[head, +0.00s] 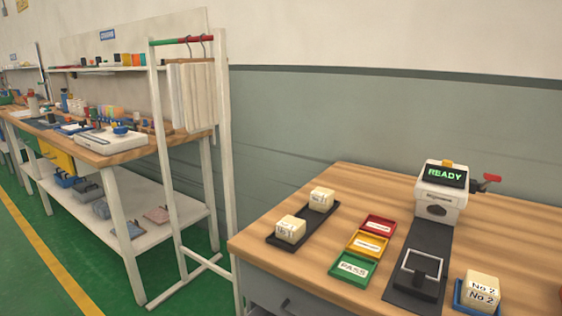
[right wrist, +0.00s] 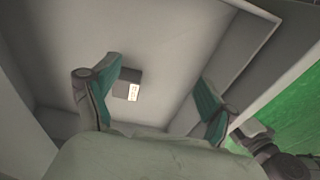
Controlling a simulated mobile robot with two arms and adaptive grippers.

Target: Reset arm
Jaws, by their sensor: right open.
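My right gripper (right wrist: 158,78) shows only in the right wrist view. Its two teal-padded fingers are spread wide, with nothing between them that they touch. Beyond them is a pale, box-like surface, and a small grey piece with a lit or pale label (right wrist: 133,91) shows near the left finger. I cannot tell how far away it is. My left gripper is not in view, and neither arm shows in the head view.
A wooden table (head: 300,278) at right holds a READY machine (head: 441,190), red, yellow and green PASS trays (head: 352,268), cream blocks (head: 290,229) on a black strip and a No 2 block (head: 481,290) in a blue tray. A white rack (head: 160,150) stands left.

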